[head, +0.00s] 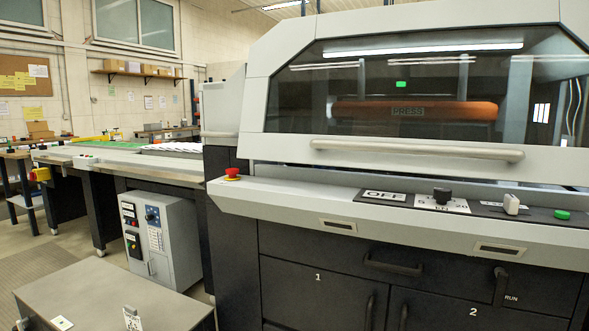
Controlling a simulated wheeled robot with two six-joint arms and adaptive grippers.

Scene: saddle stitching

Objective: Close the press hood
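The press hood (260,115) is a light grey frame with a dark window, on the large machine at the right. A long pale handle (415,150) runs along its lower edge. The hood is down over the front of the press, and a thin dark gap shows under its lower edge. I cannot tell whether it is fully seated. An orange roller and a small green light show through the window. Neither of my grippers is in view.
Below the hood, a ledge carries a red emergency button (232,174), an OFF label (385,195), a black knob (442,195) and a green button (562,215). A grey control box (165,240) stands left of the press. A low grey cabinet (110,295) is at bottom left.

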